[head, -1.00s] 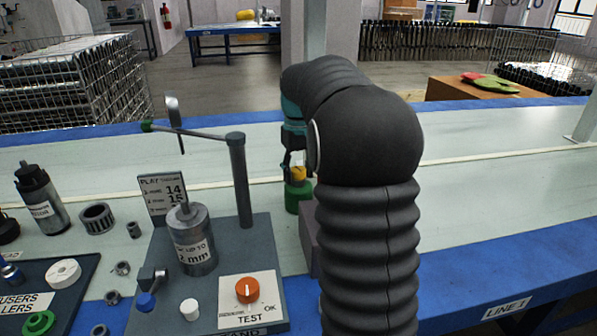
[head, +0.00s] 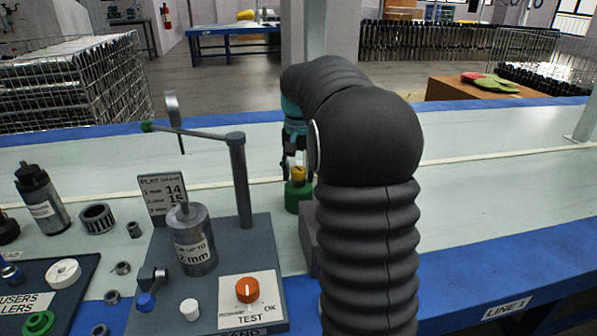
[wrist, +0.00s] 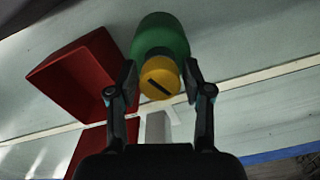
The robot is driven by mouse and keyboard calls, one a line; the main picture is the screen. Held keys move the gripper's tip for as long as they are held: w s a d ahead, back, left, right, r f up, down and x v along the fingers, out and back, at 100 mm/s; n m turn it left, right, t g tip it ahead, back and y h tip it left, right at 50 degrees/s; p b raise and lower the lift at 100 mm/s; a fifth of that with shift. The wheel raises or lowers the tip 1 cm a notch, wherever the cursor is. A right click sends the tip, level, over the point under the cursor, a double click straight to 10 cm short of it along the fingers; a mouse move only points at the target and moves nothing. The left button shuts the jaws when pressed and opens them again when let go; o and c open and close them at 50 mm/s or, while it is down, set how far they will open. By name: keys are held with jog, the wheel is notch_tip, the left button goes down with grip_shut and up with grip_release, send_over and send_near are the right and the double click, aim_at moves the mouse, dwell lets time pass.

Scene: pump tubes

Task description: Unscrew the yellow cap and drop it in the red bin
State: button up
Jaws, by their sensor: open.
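The yellow cap (head: 298,174) sits on top of a green cylindrical body (head: 298,196) standing on the bench. In the wrist view the cap (wrist: 158,80) shows a dark slot on its top face, with the green body (wrist: 160,36) behind it. My gripper (wrist: 159,82) is open, with one finger on either side of the cap. I cannot tell whether either finger touches it. In the head view my gripper (head: 297,168) is at the cap, partly hidden by my arm. A red bin (wrist: 78,74) lies left of the cap in the wrist view; the head view does not show it.
A test stand (head: 259,235) with a post, lever and orange knob is left of the green body. A grey block (head: 309,238) stands in front of the body. Another red piece (wrist: 98,145) shows low in the wrist view. The bench is clear to the right.

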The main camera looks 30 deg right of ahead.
jog(key=m, duration=1)
jog(key=shift+m, duration=0.4)
grip_shut()
jog(key=shift+n, duration=1.8)
